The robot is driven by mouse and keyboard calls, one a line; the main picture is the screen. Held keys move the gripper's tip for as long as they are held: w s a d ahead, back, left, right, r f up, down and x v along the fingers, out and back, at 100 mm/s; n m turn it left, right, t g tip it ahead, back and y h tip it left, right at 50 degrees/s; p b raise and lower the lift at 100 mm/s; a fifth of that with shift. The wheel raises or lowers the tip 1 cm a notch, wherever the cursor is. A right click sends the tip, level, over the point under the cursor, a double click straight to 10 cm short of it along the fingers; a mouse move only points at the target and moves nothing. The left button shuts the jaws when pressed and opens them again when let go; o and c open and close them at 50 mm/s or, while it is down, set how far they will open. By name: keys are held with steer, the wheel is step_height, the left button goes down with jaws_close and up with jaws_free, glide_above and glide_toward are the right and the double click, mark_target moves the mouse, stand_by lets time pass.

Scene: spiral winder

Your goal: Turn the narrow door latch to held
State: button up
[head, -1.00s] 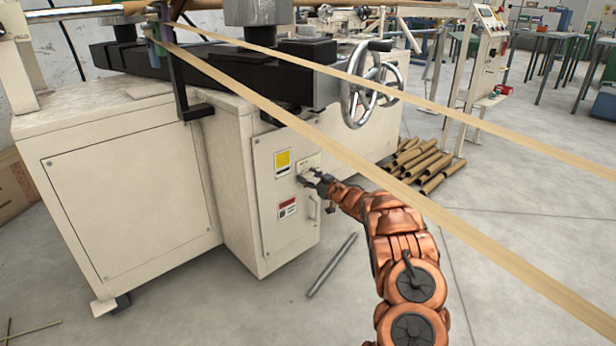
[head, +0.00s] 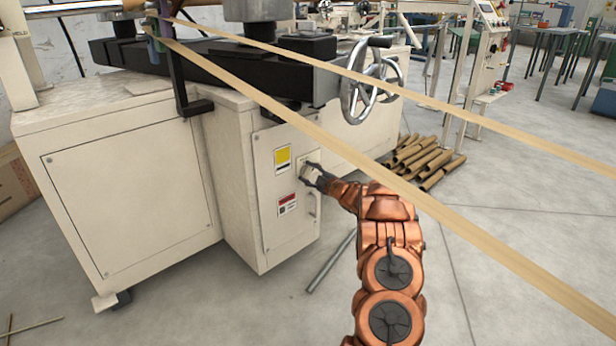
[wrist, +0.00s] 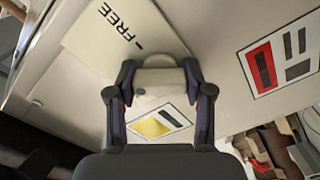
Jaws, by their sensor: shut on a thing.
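The narrow door (head: 283,238) is a cream panel on the front of the machine cabinet, closed. Its latch (wrist: 160,80) is a small pale block with a rounded end, seen in the wrist view. My gripper (wrist: 160,72) has one finger on each side of the latch and is shut on it. A pale plate (wrist: 108,35) beside the latch bears the word FREE with a dash; no HELD mark is readable. In the head view my gripper (head: 312,178) is at the door's upper right and hides most of the latch.
A yellow label (head: 283,159) and a red-and-white label (head: 287,203) are on the door, with a pull handle (head: 316,209) below my gripper. A metal bar (head: 331,262) lies on the floor. Tan strips (head: 450,212) cross above my arm. Cardboard tubes (head: 420,165) lie behind.

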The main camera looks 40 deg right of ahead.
steer(key=n+b, duration=0.2)
steer(key=n, duration=0.1)
steer(key=shift+f+n, duration=0.15)
steer(key=shift+n, duration=0.25)
steer(key=shift+n+b, duration=1)
steer(key=shift+n, duration=0.7)
steer(key=o, duration=1.2)
steer(key=shift+c, duration=0.2)
steer(key=s, duration=1.2)
